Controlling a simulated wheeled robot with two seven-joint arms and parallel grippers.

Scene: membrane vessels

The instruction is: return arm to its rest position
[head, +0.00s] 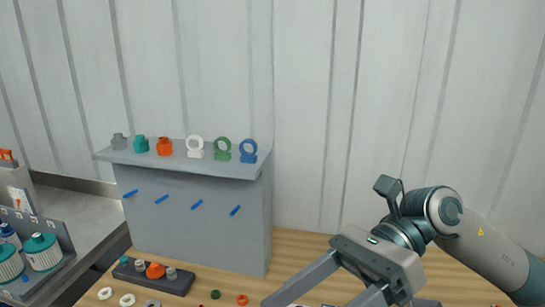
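My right arm (490,245) reaches in from the right edge, over the wooden table. Its gripper (308,299) points down and to the left at the bottom of the head view. The two grey fingers are spread well apart, and their tips are at or past the bottom edge. I see nothing held between the visible parts of the fingers. My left arm and gripper are not in view.
A grey shelf unit (195,225) holds several coloured fittings and rings on top, with blue pegs on its front. A dark block (150,278) with small knobs, rings (127,300) and caps lies before it. Teal-capped vessels (42,252) stand left. Table right of the shelf is clear.

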